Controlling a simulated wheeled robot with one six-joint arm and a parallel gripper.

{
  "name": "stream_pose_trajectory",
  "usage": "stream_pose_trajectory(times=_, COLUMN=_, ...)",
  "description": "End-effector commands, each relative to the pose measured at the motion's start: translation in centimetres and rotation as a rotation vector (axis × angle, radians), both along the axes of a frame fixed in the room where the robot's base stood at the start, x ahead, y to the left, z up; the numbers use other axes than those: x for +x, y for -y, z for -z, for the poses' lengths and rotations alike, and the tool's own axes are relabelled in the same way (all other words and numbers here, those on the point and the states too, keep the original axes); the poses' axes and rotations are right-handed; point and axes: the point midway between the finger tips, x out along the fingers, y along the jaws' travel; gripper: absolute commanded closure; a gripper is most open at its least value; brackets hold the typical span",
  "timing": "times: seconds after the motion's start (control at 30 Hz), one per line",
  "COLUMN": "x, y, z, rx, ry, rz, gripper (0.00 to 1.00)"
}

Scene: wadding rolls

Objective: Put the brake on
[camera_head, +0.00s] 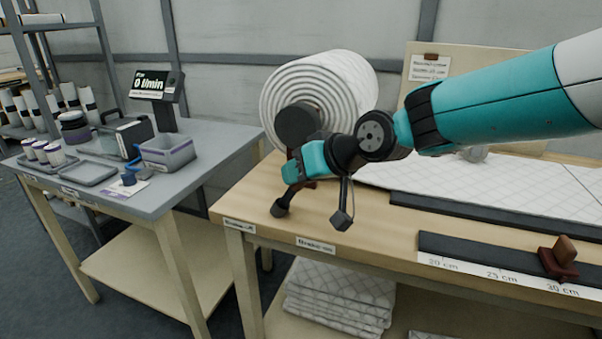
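A large white quilted wadding roll (352,88) is mounted at the left end of the wooden bench, with a dark round hub (297,124) at its near end. My gripper (312,213) hangs in front of the roll, above the bench's front left corner. Its two dark fingertips are spread well apart, with nothing visible between them. A brake lever cannot be clearly made out; the area below the hub is partly hidden by my gripper. Two small labels, a left one (239,226) and a right one (316,245), sit on the bench's front edge; their text is too small to read surely.
Wadding (500,183) lies flat across the bench (385,222). Dark bars and a ruler strip with a brown slider (559,262) lie at right. A grey side table (150,205) at left holds a display (154,85), a grey bin (168,153) and trays. Folded wadding (335,300) lies below.

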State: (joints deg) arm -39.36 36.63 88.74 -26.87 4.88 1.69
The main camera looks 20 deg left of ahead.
Motion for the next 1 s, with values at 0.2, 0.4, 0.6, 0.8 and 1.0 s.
stream_pose_trajectory(times=0.2, x=-0.1, y=0.0, z=0.1, rx=-0.003, ry=-0.002, rz=-0.002, gripper=0.47)
stream_pose_trajectory(times=0.4, x=-0.2, y=0.3, z=-0.1, rx=-0.005, ry=-0.003, rz=-0.002, gripper=0.47)
stream_pose_trajectory(times=0.6, x=-0.8, y=2.7, z=-1.9, rx=-0.004, ry=-0.002, rz=0.000, gripper=0.47)
stream_pose_trajectory(times=0.8, x=-2.0, y=6.7, z=-5.0, rx=-0.002, ry=0.000, rz=0.001, gripper=0.47)
stream_pose_trajectory(times=1.0, x=-3.1, y=10.5, z=-7.8, rx=-0.002, ry=0.000, rz=0.002, gripper=0.47)
